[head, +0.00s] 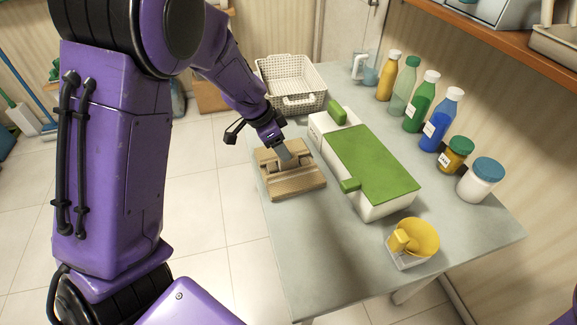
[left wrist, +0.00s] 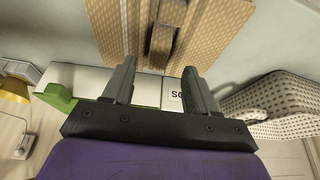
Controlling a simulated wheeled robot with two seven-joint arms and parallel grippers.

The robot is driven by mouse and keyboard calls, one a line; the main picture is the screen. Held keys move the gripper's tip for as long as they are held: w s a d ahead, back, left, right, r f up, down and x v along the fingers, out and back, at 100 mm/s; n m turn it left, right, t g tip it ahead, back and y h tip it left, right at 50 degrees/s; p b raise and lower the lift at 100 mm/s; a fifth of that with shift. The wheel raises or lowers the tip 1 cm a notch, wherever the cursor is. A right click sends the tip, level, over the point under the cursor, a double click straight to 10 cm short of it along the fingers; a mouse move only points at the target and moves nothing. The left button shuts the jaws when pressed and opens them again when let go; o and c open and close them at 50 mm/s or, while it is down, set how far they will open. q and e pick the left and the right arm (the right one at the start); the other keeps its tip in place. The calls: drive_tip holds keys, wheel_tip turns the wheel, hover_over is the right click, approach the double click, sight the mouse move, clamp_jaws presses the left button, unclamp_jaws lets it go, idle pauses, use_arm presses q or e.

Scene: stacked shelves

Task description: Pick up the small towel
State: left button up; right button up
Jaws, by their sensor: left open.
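The small towel appears to be the tan, folded, woven-looking bundle (head: 291,184) on the near left part of the grey table, with a raised ridge along its middle. My left gripper (head: 284,152) is over its far side, pointing down at it. In the left wrist view the open fingers (left wrist: 159,68) face the tan bundle (left wrist: 215,35), with the narrow ridge (left wrist: 165,35) roughly between them in the picture. Nothing is held. I cannot tell whether the fingertips touch the cloth. My right gripper is not in view.
A white box with a green lid (head: 375,160) stands right beside the towel. A white perforated basket (head: 291,83) is behind it. Several bottles and jars (head: 434,126) line the wall side. The table's near left is clear.

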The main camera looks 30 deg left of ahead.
sight(288, 163)
use_arm(q)
drive_tip(key=x, duration=0.3)
drive_tip(key=shift+w+d, duration=0.1)
drive_tip(key=shift+d, duration=0.15)
drive_tip(key=shift+w+f, duration=0.1)
drive_tip(key=shift+f, duration=0.35)
clamp_jaws()
drive_tip(key=shift+r, duration=0.1)
